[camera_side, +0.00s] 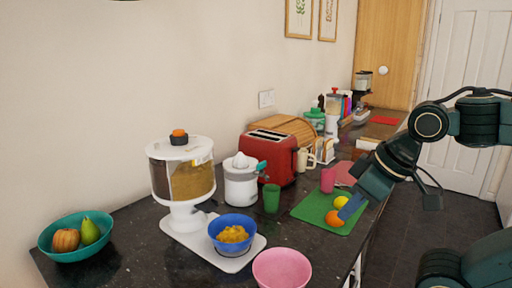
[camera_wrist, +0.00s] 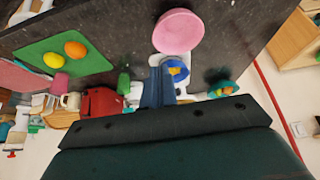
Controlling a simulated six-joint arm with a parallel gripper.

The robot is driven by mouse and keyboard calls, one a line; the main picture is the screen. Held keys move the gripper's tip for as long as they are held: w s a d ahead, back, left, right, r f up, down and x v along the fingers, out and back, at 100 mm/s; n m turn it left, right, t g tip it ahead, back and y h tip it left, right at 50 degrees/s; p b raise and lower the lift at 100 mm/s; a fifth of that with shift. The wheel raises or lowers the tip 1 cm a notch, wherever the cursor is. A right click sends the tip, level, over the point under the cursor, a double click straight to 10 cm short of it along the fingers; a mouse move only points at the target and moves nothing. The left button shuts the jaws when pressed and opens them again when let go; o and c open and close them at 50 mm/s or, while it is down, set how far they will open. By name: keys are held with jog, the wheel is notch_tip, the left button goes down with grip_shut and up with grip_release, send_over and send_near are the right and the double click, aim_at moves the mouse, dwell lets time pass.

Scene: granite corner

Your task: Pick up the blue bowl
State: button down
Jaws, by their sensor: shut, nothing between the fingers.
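The blue bowl (camera_side: 232,219) holds yellow food and stands upright on the white base of a cereal dispenser (camera_side: 182,180). In the wrist view the blue bowl (camera_wrist: 185,67) is just beyond my fingers, which cover its near side. My gripper (camera_side: 351,207) is shut and empty. In the side view it is well to the right of the bowl, over the green board's right edge, and overlaps the orange in the picture. My shut fingers (camera_wrist: 157,88) also show in the wrist view.
A pink bowl (camera_side: 282,269) stands close to the blue bowl at the counter's front edge. A green cup (camera_side: 271,198), a juicer (camera_side: 240,185) and a red toaster (camera_side: 270,152) stand behind. A green board (camera_side: 318,205) carries a lemon and an orange. A teal fruit bowl (camera_side: 76,248) is at left.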

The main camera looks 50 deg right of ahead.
jog(key=c, duration=2.2)
grip_release()
jog(key=c, duration=1.6)
grip_release()
jog(key=shift+c, duration=0.2)
jog(key=shift+w, duration=0.1)
jog(key=w+d+f+m+y, duration=0.1)
jog(key=w+d+f+m, duration=0.1)
jog(key=w+m, duration=0.3)
jog(key=w+d+f+m+y, duration=0.2)
jog(key=w+m, duration=0.4)
jog(key=w, duration=0.7)
notch_tip(320, 180, down, 2)
jog(key=shift+w+d+f+m+g, duration=0.15)
jog(key=shift+d+m+g, duration=0.2)
jog(key=shift+d, duration=0.3)
jog(key=shift+x, duration=4.35)
